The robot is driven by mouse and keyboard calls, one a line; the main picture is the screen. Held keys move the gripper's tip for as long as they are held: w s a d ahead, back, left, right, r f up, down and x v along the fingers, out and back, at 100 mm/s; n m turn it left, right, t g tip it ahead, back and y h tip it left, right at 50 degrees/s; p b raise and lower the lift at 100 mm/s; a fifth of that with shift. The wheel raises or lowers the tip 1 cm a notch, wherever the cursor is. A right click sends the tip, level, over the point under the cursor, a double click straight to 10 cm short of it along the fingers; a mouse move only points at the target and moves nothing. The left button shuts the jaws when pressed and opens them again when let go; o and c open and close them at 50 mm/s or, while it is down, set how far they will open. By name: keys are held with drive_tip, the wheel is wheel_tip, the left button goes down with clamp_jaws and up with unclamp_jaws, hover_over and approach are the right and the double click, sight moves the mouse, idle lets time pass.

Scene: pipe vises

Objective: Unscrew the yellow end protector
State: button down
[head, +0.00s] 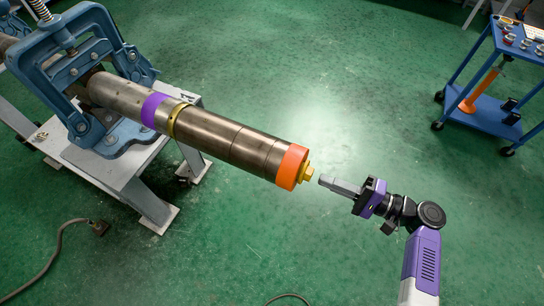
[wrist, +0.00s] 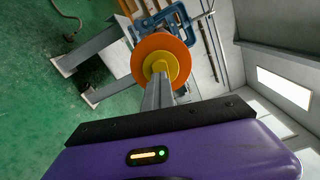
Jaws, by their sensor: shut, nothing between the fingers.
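The yellow end protector (head: 306,173) sits at the free end of a steel pipe (head: 230,140), inside an orange ring (head: 291,166). In the wrist view the protector (wrist: 160,63) is a yellow disc with a smaller knob at its centre, ringed by the orange collar (wrist: 143,50). My gripper (head: 322,181) is shut and empty. Its fingertips point at the protector from the right, with a small gap between them in the head view. In the wrist view the fingers (wrist: 158,92) overlap the lower part of the protector and hide some of it.
A blue pipe vise (head: 75,70) on a grey stand (head: 150,165) holds the pipe. The pipe bears a purple band (head: 152,110) and a brass ring (head: 176,119). A blue cart (head: 490,85) stands at the upper right. A cable (head: 55,255) lies at the lower left. Green floor around my gripper is clear.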

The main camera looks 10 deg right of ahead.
drive_tip(key=shift+v, duration=1)
drive_tip(key=c, duration=1.7)
unclamp_jaws()
